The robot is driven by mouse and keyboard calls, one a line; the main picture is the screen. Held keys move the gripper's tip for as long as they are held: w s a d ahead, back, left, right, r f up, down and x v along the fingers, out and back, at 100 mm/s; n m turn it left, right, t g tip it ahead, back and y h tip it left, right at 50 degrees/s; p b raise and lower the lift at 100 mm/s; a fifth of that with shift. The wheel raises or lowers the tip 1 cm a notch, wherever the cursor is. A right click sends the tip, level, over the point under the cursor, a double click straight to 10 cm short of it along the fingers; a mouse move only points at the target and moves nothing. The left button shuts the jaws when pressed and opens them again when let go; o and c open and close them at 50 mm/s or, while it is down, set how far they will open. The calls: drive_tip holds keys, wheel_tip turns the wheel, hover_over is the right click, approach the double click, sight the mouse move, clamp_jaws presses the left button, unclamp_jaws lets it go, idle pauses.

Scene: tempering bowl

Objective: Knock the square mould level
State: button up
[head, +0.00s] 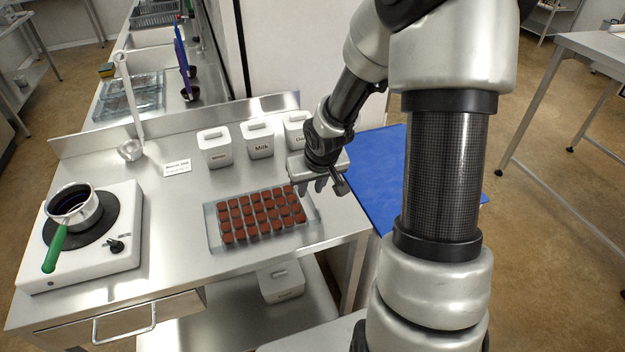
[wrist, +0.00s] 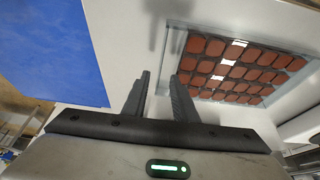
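The square mould (head: 213,236) is a clear tray with rows of cavities filled with reddish-brown chocolate. It lies flat on the steel table, near its right front edge. In the wrist view the mould (wrist: 173,42) fills the upper right, beyond my fingers. My gripper (head: 328,188) is above the table's right end, just right of the mould's far right corner. In the wrist view my gripper's fingers (wrist: 160,80) stand a little apart with nothing between them. The gripper looks clear of the mould, though the exact height is hard to tell.
White lidded tubs (head: 261,140) stand along the back, one beside my gripper. A hotplate (head: 122,205) with a green-handled pot (head: 78,209) is at the left. A blue mat (head: 385,160) lies right of the table.

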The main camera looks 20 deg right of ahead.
drive_tip(key=p+v, duration=0.8)
drive_tip(key=v, duration=0.9)
drive_tip(key=shift+s, duration=0.15)
drive_tip(key=shift+r, duration=0.1)
